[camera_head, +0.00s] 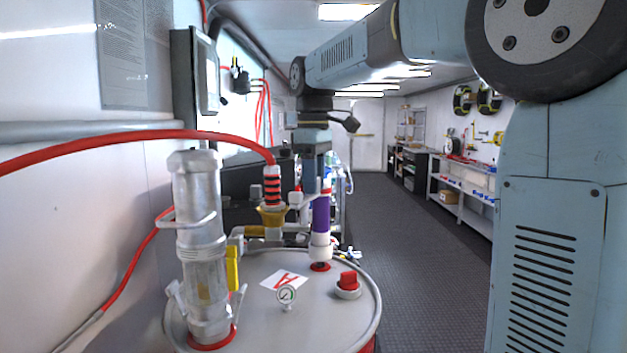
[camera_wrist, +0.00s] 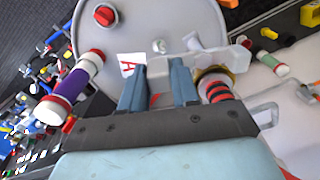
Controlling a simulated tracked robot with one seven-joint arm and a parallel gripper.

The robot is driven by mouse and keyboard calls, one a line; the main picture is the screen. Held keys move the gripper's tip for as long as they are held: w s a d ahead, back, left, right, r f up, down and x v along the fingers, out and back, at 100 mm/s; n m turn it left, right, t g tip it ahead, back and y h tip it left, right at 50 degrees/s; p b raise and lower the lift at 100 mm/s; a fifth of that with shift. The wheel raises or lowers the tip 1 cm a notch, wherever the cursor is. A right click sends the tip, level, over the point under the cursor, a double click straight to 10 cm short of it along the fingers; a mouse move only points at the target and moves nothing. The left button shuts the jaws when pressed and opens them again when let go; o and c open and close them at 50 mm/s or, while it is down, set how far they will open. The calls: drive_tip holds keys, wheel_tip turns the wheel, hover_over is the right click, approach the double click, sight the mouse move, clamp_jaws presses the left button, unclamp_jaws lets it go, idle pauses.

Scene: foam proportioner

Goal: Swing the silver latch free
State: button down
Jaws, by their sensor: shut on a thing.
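My gripper (camera_head: 318,188) points down over the grey drum lid (camera_head: 255,325), just right of the red hose coupling (camera_head: 272,215) with its yellow base. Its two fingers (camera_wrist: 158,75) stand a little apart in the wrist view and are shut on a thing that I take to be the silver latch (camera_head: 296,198). A small pale part of it shows beside the coupling. The coupling also shows close to the right finger in the wrist view (camera_wrist: 216,88).
A silver cylinder (camera_head: 200,240) stands upright at the lid's left. A purple and white tube (camera_head: 320,222) stands right beside my gripper. A red knob (camera_head: 348,281), a gauge (camera_head: 286,295) and an A label (camera_head: 284,279) are on the lid. The red hose (camera_head: 130,137) arches left. The aisle is clear.

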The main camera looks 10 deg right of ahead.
drive_tip(key=c, duration=0.9)
unclamp_jaws()
wheel_tip(320, 180, up, 14)
drive_tip(key=shift+w+f, duration=0.1)
drive_tip(key=shift+f, duration=0.05)
drive_tip(key=s+d+f+m+t, duration=0.2)
drive_tip(key=s+d+f+m, duration=0.1)
drive_tip(key=s+f, duration=0.4)
drive_tip(key=s+d+f+m+t, duration=0.1)
drive_tip(key=s+d+f+m, duration=0.3)
drive_tip(key=s+f, duration=0.4)
drive_tip(key=s+d+f+m+t, duration=0.2)
drive_tip(key=s+d+f+m, duration=0.2)
drive_tip(key=s+f, duration=0.4)
drive_tip(key=shift+d+f+t, duration=0.1)
drive_tip(key=shift+d+f, duration=0.1)
drive_tip(key=shift+f, duration=0.45)
drive_tip(key=shift+d+f+t, duration=0.1)
drive_tip(key=shift+d+f, duration=0.1)
drive_tip(key=shift+f, duration=0.45)
drive_tip(key=shift+d+f+t, duration=0.1)
drive_tip(key=shift+d+f, duration=0.1)
drive_tip(key=shift+f, duration=0.45)
